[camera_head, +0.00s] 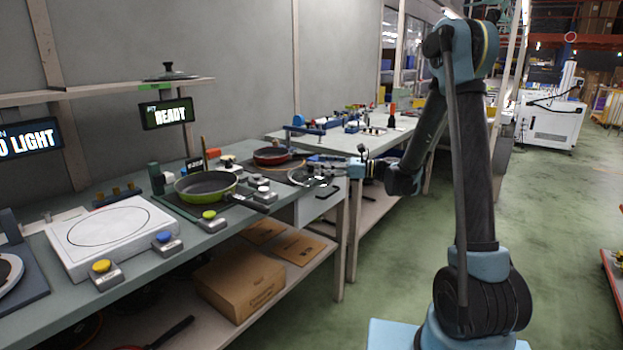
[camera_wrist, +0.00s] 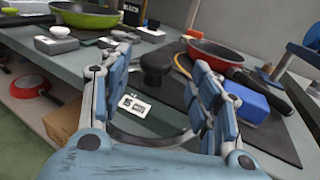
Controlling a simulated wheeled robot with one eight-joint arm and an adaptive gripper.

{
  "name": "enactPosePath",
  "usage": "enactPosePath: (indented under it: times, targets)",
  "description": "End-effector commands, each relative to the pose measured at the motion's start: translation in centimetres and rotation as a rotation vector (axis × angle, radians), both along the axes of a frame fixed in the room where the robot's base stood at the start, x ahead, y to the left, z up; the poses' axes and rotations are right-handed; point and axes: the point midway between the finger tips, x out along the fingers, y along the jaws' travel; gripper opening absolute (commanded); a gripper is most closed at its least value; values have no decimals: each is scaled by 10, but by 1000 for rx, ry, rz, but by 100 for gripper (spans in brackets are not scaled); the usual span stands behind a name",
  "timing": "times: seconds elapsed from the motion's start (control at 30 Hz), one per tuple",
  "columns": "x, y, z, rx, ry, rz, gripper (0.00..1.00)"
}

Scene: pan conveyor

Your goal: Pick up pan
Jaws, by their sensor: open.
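A green pan (camera_head: 207,184) sits on a dark mat on the bench, its dark handle toward the front edge. It also shows at the top left of the wrist view (camera_wrist: 85,16). A smaller red pan (camera_head: 271,156) sits farther along the bench; in the wrist view the red pan (camera_wrist: 215,56) lies beyond my right finger, its handle pointing right. My gripper (camera_head: 328,167) is open near the bench's front corner, right of the red pan. In the wrist view its fingers (camera_wrist: 158,65) stand apart, with a clear lid's black knob (camera_wrist: 156,62) showing between them. Neither pan is held.
A blue block (camera_wrist: 247,103) lies close to my right finger. A white plate unit (camera_head: 113,236) and coloured buttons stand on the near bench. A READY sign (camera_head: 166,113) hangs above. A cardboard box (camera_head: 240,280) is on the lower shelf. The green floor is open at right.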

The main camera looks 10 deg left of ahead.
Motion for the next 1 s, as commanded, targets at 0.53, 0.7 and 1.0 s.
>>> enactPosePath:
  times: [0.53,0.7,1.0]
  targets:
    - [-8,49,0,0,0,0,57]
    - [-7,49,0,0,0,0,48]
    - [-7,49,0,0,0,-1,0]
